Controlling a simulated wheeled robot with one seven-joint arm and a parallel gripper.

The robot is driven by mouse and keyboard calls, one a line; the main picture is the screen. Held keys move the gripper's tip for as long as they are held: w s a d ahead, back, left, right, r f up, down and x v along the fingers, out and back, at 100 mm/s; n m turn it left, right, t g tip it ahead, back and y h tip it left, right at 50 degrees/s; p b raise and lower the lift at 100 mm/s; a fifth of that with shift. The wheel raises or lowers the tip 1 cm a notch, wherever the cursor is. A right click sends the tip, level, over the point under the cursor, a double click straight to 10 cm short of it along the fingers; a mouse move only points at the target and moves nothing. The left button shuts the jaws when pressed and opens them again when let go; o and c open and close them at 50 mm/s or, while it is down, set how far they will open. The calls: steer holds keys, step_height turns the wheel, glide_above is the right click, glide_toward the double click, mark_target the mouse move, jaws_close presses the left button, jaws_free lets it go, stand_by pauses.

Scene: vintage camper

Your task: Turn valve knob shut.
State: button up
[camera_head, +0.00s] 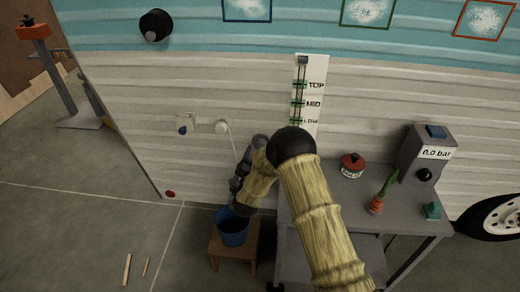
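Several knob-like parts show, and I cannot tell for sure which is the valve knob. A small blue knob (182,130) sits on a pale fitting on the camper wall. A round white knob (222,127) is just right of it. A black knob (424,174) is on the grey gauge box (420,150), which reads 0.0 bar. My arm reaches in from the lower right. The dark end of it, my gripper (240,185), is over the blue bucket and below right of the white knob. Its fingers are too dark and small to read.
A blue bucket (233,229) stands on a wooden stool (216,248). A grey table (408,217) holds a red-lidded tin (352,166), a potted plant (377,204) and a green item (433,211). A level scale (310,92) is on the wall. Floor at left is mostly clear.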

steer(key=w, duration=0.5)
steer(key=shift+d, duration=0.2)
steer(key=shift+c, duration=0.2)
steer(key=shift+d, duration=0.1)
steer(key=c, duration=0.9)
